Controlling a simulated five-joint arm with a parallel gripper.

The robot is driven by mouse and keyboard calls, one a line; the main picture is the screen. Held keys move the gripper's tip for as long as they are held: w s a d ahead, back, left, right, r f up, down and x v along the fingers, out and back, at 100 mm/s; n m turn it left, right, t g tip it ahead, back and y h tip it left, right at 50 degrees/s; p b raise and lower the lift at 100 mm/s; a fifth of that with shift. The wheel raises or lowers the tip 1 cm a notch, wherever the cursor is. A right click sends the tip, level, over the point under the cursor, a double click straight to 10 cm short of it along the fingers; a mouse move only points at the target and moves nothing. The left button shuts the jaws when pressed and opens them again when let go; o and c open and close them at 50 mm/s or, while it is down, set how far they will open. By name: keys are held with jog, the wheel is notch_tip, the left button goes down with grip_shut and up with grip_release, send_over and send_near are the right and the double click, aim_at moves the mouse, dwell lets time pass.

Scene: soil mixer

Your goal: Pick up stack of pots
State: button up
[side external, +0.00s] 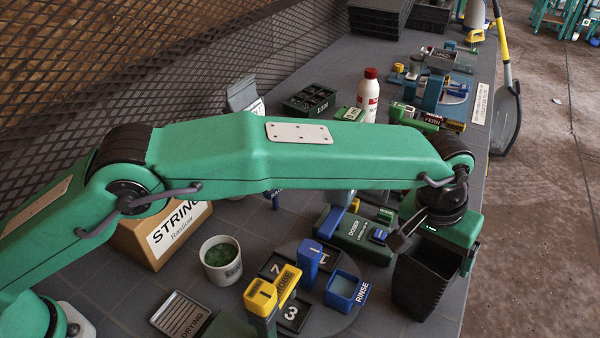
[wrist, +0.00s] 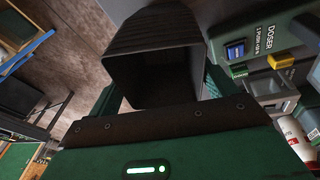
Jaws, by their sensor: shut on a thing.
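The stack of pots (side external: 420,284) is black, square and tapered, with its open mouth up in the side view. My gripper (side external: 462,258) is at the right of the stack, near the bench's right edge, and is shut on it. In the wrist view the black stack (wrist: 158,75) fills the upper middle, and its dark open mouth shows. The green jaws (wrist: 162,102) flank it. How many pots are nested cannot be told. Whether the stack's bottom touches the bench is unclear.
A green doser (side external: 362,235) stands just left of the stack. A turntable with a blue RINSE cup (side external: 341,290) and yellow probe block (side external: 262,297) lies further left. A white mug (side external: 221,262) and a red-capped bottle (side external: 368,98) stand on the bench. Floor shows beyond the right edge.

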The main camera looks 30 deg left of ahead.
jog(key=shift+r, duration=1.85)
jog(key=s+d+r, duration=0.1)
jog(key=s+r, duration=0.6)
jog(key=s, duration=0.4)
jog(key=shift+s+d, duration=0.25)
jog(key=shift+d, duration=0.1)
